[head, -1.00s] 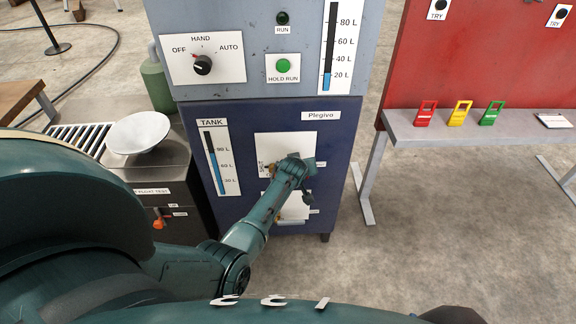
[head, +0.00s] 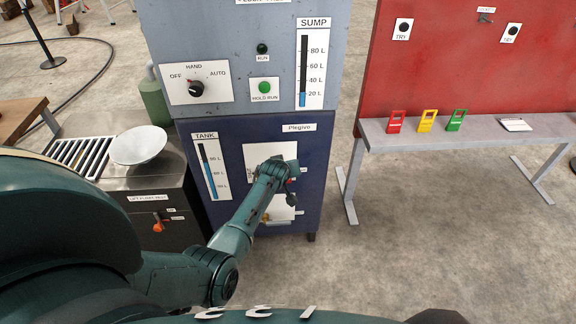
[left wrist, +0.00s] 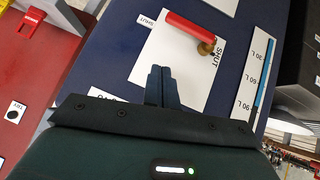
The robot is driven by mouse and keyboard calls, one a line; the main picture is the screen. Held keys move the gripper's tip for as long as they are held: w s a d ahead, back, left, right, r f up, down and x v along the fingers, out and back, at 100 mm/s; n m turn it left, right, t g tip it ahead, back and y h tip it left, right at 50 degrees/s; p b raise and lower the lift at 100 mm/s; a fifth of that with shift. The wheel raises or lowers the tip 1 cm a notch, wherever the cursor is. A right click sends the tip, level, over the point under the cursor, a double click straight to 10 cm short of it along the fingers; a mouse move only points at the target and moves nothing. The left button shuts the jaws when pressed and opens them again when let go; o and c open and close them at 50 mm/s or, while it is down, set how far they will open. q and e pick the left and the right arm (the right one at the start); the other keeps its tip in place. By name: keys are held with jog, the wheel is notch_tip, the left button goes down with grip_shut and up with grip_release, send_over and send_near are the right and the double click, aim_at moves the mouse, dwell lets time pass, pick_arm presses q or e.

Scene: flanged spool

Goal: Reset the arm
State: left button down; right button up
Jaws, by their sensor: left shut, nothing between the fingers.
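My left arm reaches from the lower left in the head view, and its gripper (head: 279,180) is in front of the dark blue tank cabinet (head: 228,133). In the left wrist view the gripper's fingers (left wrist: 161,86) are shut with nothing between them. They are over a white plate (left wrist: 150,60) on the cabinet face. A red valve lever (left wrist: 188,30) with a brass pivot lies just beyond the fingertips, apart from them in the picture. The word SHUT is printed beside the pivot. In the head view my arm mostly hides the lever. My right gripper is out of view.
A grey control panel (head: 212,50) with a knob and gauge sits above the cabinet. A metal counter with a white bowl (head: 141,146) stands at left. A grey bench (head: 385,137) with coloured tags stands at right, before a red board (head: 440,75). Open floor lies between cabinet and bench.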

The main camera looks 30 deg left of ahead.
pick_arm(q)
jog(key=s+d+r+m+h, duration=0.1)
jog(key=s+d+m+h, duration=0.1)
jog(key=s+d, duration=0.4)
jog(key=s+d+r+m+t+h, duration=0.1)
jog(key=s+d+m, duration=0.4)
jog(key=s, duration=0.9)
jog(key=s+d+r+m+h, duration=0.2)
jog(key=s+d+m+h, duration=0.1)
jog(key=s+d, duration=0.5)
jog(key=s, duration=0.2)
jog(key=shift+s+m+t+h, duration=0.3)
jog(key=shift+m+t, duration=0.1)
jog(key=shift+r, duration=0.1)
